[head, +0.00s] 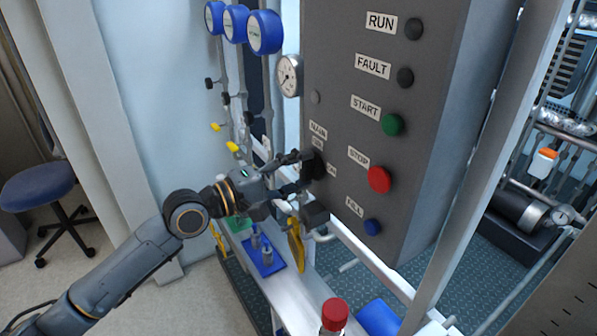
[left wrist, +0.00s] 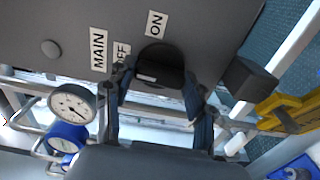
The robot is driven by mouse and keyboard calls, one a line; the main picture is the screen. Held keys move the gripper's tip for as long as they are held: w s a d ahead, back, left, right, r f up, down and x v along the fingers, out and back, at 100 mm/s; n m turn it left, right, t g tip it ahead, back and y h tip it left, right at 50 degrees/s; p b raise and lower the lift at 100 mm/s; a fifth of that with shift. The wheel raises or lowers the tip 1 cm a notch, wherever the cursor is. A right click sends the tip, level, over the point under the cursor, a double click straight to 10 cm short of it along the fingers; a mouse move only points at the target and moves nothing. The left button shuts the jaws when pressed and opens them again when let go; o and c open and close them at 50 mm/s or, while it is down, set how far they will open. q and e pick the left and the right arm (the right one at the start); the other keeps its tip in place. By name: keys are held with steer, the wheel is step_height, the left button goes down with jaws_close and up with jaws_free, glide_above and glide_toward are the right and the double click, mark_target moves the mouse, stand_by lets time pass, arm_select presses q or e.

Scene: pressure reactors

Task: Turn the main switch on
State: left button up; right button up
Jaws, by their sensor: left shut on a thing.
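The main switch is a black rotary knob (head: 318,166) on the left part of the grey control box (head: 345,215). In the left wrist view the knob (left wrist: 160,66) sits below the ON label (left wrist: 156,23) and beside the OFF label (left wrist: 121,54) and MAIN label (left wrist: 98,50). A white mark shows on the knob's bar; which setting it points to is unclear. My left gripper (head: 303,172) is at the box face, its fingers shut on the knob, one on each side in the left wrist view (left wrist: 158,86). My right gripper is not in view.
The box also carries a green START button (head: 393,124), a red STOP button (head: 379,179) and a blue button (head: 373,227). A black block (left wrist: 250,80) juts out near the knob. Gauges (head: 289,75) and yellow-handled valves (head: 296,246) stand close by.

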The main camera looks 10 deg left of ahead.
arm_select(q)
steer(key=m+b, duration=0.2)
steer(key=m, duration=0.2)
steer(key=shift+f+m, duration=0.15)
steer(key=shift+m, duration=0.15)
steer(key=m+b, duration=0.2)
steer(key=m, duration=0.2)
steer(key=m+b, duration=0.1)
steer(key=m, duration=0.3)
steer(key=shift+m, duration=0.4)
steer(key=shift+m+b, duration=0.4)
steer(key=shift+m, duration=1.5)
steer(key=o, duration=1.2)
steer(key=shift+c, duration=0.2)
